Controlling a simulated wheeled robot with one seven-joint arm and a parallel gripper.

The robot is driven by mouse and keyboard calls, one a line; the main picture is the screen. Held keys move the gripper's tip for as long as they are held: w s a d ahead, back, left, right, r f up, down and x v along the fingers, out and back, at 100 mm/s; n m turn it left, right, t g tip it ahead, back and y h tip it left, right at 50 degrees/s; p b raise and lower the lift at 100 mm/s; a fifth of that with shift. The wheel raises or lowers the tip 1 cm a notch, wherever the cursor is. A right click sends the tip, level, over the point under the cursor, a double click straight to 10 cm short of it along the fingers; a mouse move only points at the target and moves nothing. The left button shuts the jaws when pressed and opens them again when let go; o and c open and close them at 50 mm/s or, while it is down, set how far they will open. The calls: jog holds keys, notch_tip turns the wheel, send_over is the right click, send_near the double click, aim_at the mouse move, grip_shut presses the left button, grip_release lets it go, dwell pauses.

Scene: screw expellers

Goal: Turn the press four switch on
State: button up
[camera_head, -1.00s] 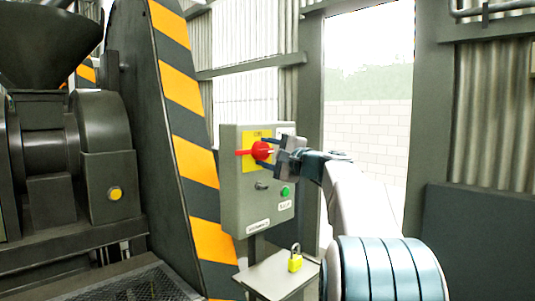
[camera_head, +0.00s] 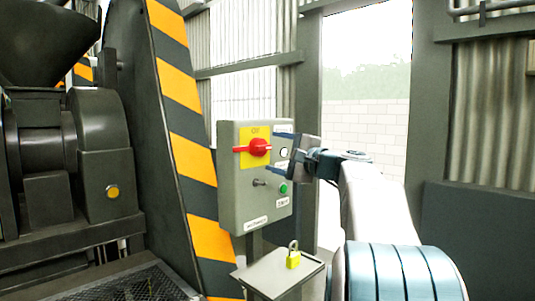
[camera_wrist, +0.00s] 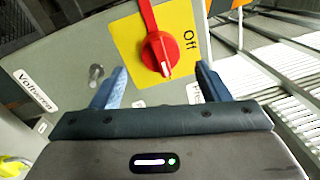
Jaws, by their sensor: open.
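A grey control box (camera_head: 240,205) stands on a post with a red rotary switch (camera_head: 258,147) on a yellow plate (camera_head: 247,160). The red handle lies level, its long arm to the left. In the wrist view the red switch (camera_wrist: 159,52) sits on the yellow plate (camera_wrist: 126,38), and the word "Off" is printed beside it. My gripper (camera_head: 271,152) is open, in front of the box and just right of the knob. In the wrist view its two fingers stand either side of the knob, with nothing visibly gripped.
A green button (camera_head: 283,188) and a small metal toggle (camera_head: 259,183) are below the switch. A yellow padlock (camera_head: 293,259) stands on a shelf (camera_head: 263,279) under the box. A striped guard (camera_head: 190,140) and dark press (camera_head: 45,180) are at left.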

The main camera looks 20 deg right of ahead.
jog(key=v, duration=0.9)
jog(key=shift+b, duration=0.4)
jog(key=s+a+f+n+g+p, duration=0.3)
jog(key=a+f+n+g+p, duration=0.4)
jog(key=a+f, duration=0.8)
jog(key=s+a+f+n+g+h+p, duration=0.2)
jog(key=s+f, duration=0.4)
jog(key=s, duration=0.3)
jog(key=s+a+f+n+g+h+p, duration=0.3)
jog(key=s+a+f+n+g, duration=0.3)
jog(key=s, duration=0.3)
jog(key=shift+n+h, duration=0.6)
jog(key=shift+h, duration=0.1)
jog(key=shift+s, duration=0.15)
